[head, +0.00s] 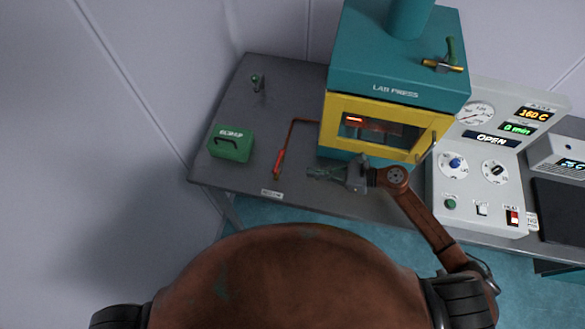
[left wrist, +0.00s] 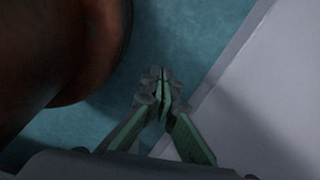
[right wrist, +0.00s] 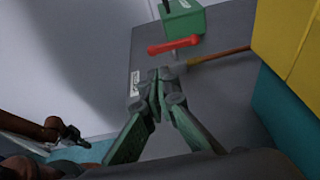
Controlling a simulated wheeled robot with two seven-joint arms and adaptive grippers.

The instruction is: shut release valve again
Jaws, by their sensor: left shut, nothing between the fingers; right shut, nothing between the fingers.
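A brass valve with a green handle (head: 443,63) sits on top of the teal lab press (head: 395,70); no label marks it as the release valve. A red-gripped lever (head: 279,163) lies left of the press, its red grip also in the right wrist view (right wrist: 175,46). My right gripper (head: 312,173) is shut and empty in front of the press, to the right of the red grip and apart from it. It shows shut in the right wrist view (right wrist: 160,76). My left gripper (left wrist: 162,78) is shut and empty above the floor, outside the head view.
A green box (head: 230,144) stands on the grey bench (head: 215,178) at the left. A small fitting (head: 257,81) stands at the back. A control panel (head: 487,150) reading OPEN is right of the press. The yellow-framed press door (head: 385,148) is close behind my right gripper.

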